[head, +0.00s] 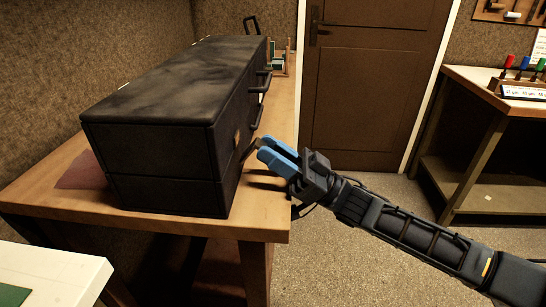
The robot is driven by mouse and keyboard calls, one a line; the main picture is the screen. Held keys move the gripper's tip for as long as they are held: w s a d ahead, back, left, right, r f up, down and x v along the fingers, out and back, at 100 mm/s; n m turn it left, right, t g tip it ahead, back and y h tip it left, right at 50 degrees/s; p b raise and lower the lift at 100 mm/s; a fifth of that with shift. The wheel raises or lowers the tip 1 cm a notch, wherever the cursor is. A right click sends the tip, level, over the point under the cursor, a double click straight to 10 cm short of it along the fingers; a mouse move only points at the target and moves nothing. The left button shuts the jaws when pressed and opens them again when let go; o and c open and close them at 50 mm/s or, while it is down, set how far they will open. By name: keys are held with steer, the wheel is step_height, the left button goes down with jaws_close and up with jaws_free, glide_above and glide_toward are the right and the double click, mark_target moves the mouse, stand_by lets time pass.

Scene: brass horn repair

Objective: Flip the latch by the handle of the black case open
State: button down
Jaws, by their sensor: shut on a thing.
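The black case (165,90) lies closed on the wooden bench. Its front side faces right, with a dark handle (258,115) and more dark hardware farther back. A small brass-coloured plate (237,137) shows on the front near the close end. My gripper (262,148), with blue fingers, is at the front of the case near that end. It is shut on a small part at the fingertips, apparently the latch (257,141); the fingers hide most of it. I cannot tell the latch's angle.
The wooden bench (270,215) has a narrow free strip in front of the case. A reddish mat (82,172) sticks out at the left. A small rack (279,62) stands behind the case. A brown door (370,85) and a side bench (490,75) are beyond open floor.

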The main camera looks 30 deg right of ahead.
steer(key=c, duration=0.8)
jaws_free()
steer(key=shift+c, duration=0.2)
steer(key=b+v, duration=0.1)
steer(key=v, duration=0.7)
steer(key=shift+r, duration=0.1)
